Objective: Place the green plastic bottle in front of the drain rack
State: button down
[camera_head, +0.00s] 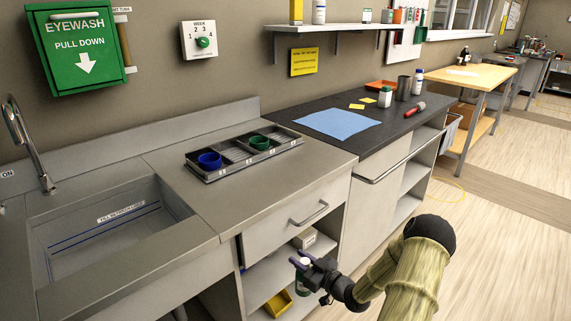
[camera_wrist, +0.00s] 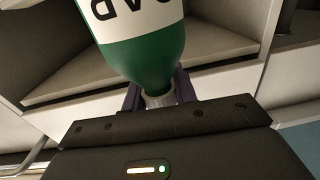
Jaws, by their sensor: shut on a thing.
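The green plastic bottle (camera_wrist: 155,55) has a white label with dark letters, and its narrow neck lies between the fingers of my gripper (camera_wrist: 157,97) in the wrist view. My gripper (camera_head: 306,266) is shut on it in front of the open shelves under the counter. In the head view only a small part of the bottle (camera_head: 302,284) shows below the gripper. The drain rack is probably the grey divided tray (camera_head: 217,174) on the steel counter, holding a blue cup (camera_head: 209,160) and a green cup (camera_head: 259,142). The bottle is below and apart from it.
The steel counter (camera_head: 232,201) is bare in front of the tray. A sink (camera_head: 110,225) lies to the left. A drawer handle (camera_head: 309,213) sticks out above the shelves.

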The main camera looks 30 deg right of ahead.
jog(key=s+d+r+m+h+p, duration=0.1)
jog(key=d+r+m+h+p, duration=0.6)
jog(key=d+r, duration=1.25)
jog(key=w+d+r+n+h+p, duration=0.15)
jog(key=d+r+p, duration=0.25)
jog(key=r+p, duration=0.65)
jog(key=w+a+r+n+y+p, duration=0.25)
jog(key=w+a+r, duration=0.35)
jog(key=a+r, duration=0.4)
jog(key=w+a+r+n+y+p, duration=0.1)
jog(key=w+a+r+y+p, duration=0.1)
jog(key=a, duration=0.5)
jog(key=w+a+r+n+y+p, duration=0.1)
jog(key=a+r+y+p, duration=0.1)
jog(key=a, duration=0.5)
jog(key=w+a+r+n+y+p, duration=0.1)
jog(key=w+a+r+y+p, duration=0.1)
jog(key=a, duration=0.5)
jog(key=r+p, duration=0.1)
jog(key=p, duration=0.1)
jog(key=shift+w+a+r+y+p, duration=0.25)
jog(key=shift+w+a+y+p, duration=0.05)
jog(key=shift+a, duration=0.1)
